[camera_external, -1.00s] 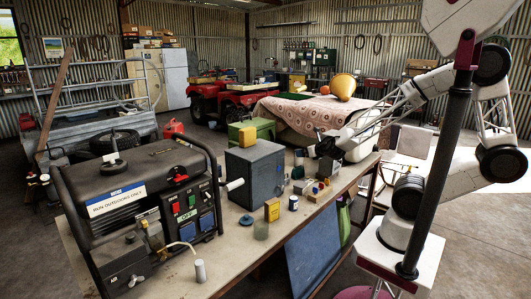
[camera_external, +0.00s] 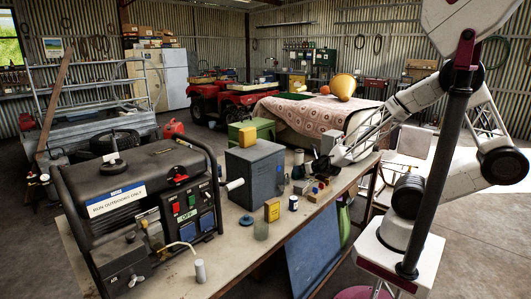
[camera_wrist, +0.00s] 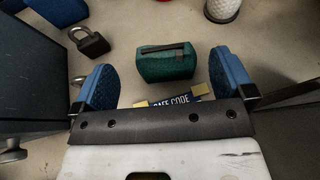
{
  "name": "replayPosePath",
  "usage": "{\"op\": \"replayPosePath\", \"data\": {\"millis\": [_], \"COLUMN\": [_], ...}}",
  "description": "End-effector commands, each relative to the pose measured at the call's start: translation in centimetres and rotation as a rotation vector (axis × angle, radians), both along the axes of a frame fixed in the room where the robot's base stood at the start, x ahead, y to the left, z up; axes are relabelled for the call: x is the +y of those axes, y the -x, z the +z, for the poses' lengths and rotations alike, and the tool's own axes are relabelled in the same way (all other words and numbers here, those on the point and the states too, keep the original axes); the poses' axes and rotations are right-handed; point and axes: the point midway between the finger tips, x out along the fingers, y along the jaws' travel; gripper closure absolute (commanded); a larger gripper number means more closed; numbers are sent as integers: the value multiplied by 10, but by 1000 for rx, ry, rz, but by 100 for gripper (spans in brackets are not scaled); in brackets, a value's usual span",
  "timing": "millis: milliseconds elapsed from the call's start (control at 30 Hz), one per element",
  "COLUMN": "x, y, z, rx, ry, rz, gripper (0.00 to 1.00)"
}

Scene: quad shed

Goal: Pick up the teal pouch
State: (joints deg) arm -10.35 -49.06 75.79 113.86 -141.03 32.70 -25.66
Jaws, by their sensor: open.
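The teal pouch (camera_wrist: 166,63) is a small dark-green zipped case with a black strip along its top. In the wrist view it lies on the bench top, a little beyond and between the two blue fingertips. My gripper (camera_wrist: 163,85) is open and empty, with one blue finger on each side. The pouch is apart from both fingers. In the external view my gripper (camera_external: 322,165) is low over the far right end of the bench (camera_external: 225,262); I cannot make out the pouch there.
In the wrist view a padlock (camera_wrist: 90,40) lies left of the pouch and a white dimpled object (camera_wrist: 222,9) stands beyond it at right. A card reading "SAFE CODE" (camera_wrist: 172,102) lies near the gripper. A grey metal box (camera_external: 256,172) and generator (camera_external: 138,215) stand on the bench.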

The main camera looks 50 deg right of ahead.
Motion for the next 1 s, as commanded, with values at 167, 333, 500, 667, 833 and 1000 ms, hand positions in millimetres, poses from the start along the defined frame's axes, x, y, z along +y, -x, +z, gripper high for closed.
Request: {"op": "replayPosePath", "data": {"millis": [167, 333, 500, 667, 833, 1000], "x": [-2, -2, -2, -5, -9, -13], "y": [-10, -11, -12, -19, -35, -51], "z": [-4, -4, -4, -7, -14, -21], "rx": [0, -1, -1, 0, -1, 0], "ry": [0, 0, 0, -1, 1, -1], "rz": [0, 1, 1, 0, -1, 0], "gripper": [0, 0, 0, 0, 0, 0]}}
